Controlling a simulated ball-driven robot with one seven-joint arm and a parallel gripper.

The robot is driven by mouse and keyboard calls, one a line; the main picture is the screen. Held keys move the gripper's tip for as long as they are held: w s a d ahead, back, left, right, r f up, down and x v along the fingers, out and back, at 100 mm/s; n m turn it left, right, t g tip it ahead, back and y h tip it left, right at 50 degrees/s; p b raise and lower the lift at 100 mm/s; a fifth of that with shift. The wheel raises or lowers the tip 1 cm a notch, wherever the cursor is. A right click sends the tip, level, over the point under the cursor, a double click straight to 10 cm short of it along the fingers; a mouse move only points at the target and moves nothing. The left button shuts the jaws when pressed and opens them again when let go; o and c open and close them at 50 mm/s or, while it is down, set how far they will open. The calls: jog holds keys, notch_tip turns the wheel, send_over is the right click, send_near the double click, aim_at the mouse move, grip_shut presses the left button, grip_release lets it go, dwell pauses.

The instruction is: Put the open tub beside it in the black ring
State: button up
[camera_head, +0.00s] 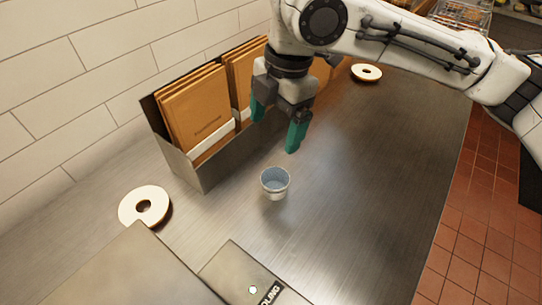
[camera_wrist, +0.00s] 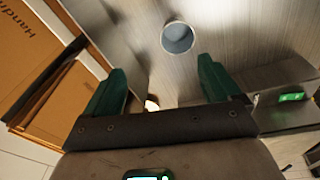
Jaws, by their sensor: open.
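The open tub (camera_head: 275,188) is a small white cup with a pale blue-grey inside. It stands upright on the steel counter, apart from my gripper. It also shows in the wrist view (camera_wrist: 177,38), ahead of the fingertips. My gripper (camera_head: 277,128) has green fingers, spread apart and empty, above the counter and behind the tub in the head view. Its fingers also show in the wrist view (camera_wrist: 160,80). I cannot make out a black ring in either view.
A metal holder (camera_head: 197,172) with brown cardboard folders (camera_head: 195,110) stands along the tiled wall. Pale ring-shaped pieces lie at left (camera_head: 127,207) and far back (camera_head: 358,70). A metal box (camera_head: 130,270) and a labelled panel (camera_head: 235,270) fill the front. The counter right of the tub is clear.

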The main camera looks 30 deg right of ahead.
jog(key=g, duration=0.1)
send_over(275, 178)
jog(key=s, duration=0.1)
notch_tip(275, 178, down, 6)
jog(key=shift+s+a+f, duration=0.15)
jog(key=shift+a+f, duration=0.05)
jog(key=shift+f, duration=0.9)
jog(key=shift+s+a+f, duration=0.2)
jog(key=shift+f, duration=0.85)
jog(key=shift+s+a+f, duration=0.15)
jog(key=shift+a+f, duration=0.05)
jog(key=shift+f, duration=0.9)
jog(key=shift+c, duration=0.4)
jog(key=c, duration=1.1)
jog(key=shift+o, duration=0.2)
